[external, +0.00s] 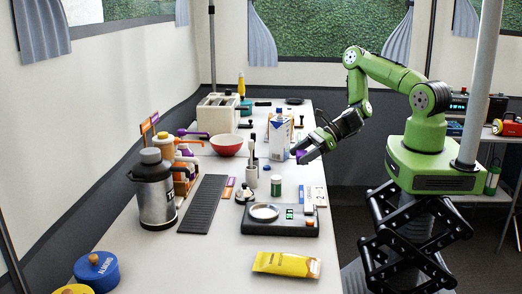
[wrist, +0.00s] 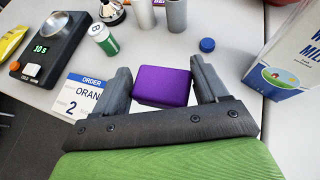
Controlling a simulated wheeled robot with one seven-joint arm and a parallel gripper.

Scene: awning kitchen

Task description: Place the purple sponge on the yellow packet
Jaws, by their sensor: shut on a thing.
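The purple sponge (wrist: 162,87) is a small block between the two fingers of my gripper (wrist: 163,88) in the wrist view. The fingers are shut on its sides. In the external view my gripper (external: 301,154) holds the sponge (external: 302,155) at the right side of the counter, near the milk carton; how high it is above the counter is hard to tell. The yellow packet (external: 286,264) lies flat at the near end of the counter, in front of the scale. Its edge also shows at the far left of the wrist view (wrist: 12,38).
The kitchen scale (external: 264,229) with a round pan stands between my gripper and the packet. Nearby are a white order card (wrist: 82,97), a green-labelled jar (wrist: 103,39), a blue cap (wrist: 207,45) and the milk carton (wrist: 292,55). A steel flask (external: 156,190) stands at left.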

